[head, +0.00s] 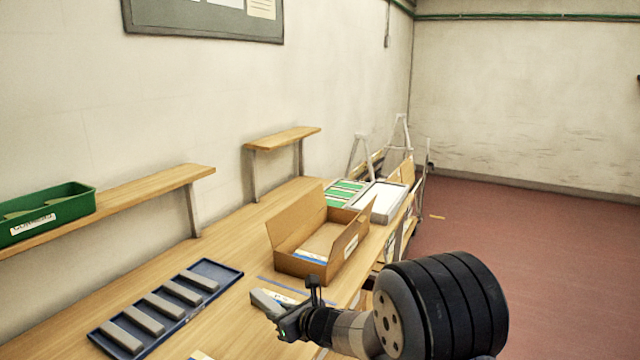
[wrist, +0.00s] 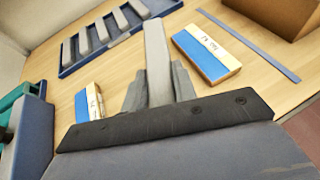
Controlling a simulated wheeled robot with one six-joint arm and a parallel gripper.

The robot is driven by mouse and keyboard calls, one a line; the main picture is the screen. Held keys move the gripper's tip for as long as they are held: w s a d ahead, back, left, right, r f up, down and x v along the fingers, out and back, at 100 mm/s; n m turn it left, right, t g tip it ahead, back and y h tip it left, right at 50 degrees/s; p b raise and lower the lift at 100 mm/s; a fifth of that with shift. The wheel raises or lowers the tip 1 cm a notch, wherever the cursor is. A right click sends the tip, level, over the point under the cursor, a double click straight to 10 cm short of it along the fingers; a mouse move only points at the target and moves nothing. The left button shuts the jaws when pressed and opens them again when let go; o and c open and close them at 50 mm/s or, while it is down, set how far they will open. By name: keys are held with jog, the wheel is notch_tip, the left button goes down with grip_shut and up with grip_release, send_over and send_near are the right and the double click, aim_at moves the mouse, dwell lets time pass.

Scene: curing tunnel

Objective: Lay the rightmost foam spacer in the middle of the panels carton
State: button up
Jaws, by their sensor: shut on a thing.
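My gripper (wrist: 158,92) is shut on a grey foam spacer (wrist: 157,48), which sticks out beyond the fingers. In the head view the gripper is over the workbench, in front of the carton, with the grey end of the held spacer (head: 266,301) just left of it. The blue spacer tray (head: 232,271) lies to the left with several grey spacers in it; its right end is bare. The open brown cardboard carton (head: 312,270) stands beyond the gripper with flaps up. A blue-and-white piece shows inside; the rest of its floor is partly hidden. Its label is unreadable.
Blue-and-white blocks (wrist: 207,54) lie on the bench beside the held spacer. A thin blue strip (wrist: 248,45) lies before the carton. A white tray (head: 382,203) and green-striped panels (head: 345,190) stand behind it. A green bin (head: 45,215) sits on the left shelf.

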jog(key=s+d+f+m+t+h, duration=0.1)
jog(key=s+d+m+h, duration=0.1)
jog(key=d, duration=1)
jog(key=s+d+m+t+h, duration=0.2)
jog(key=s+d+m+h, duration=0.1)
jog(key=d, duration=0.9)
jog(key=shift+s+d+f+t, duration=0.15)
jog(key=shift+s+f+t, duration=0.15)
jog(key=shift+f, duration=0.1)
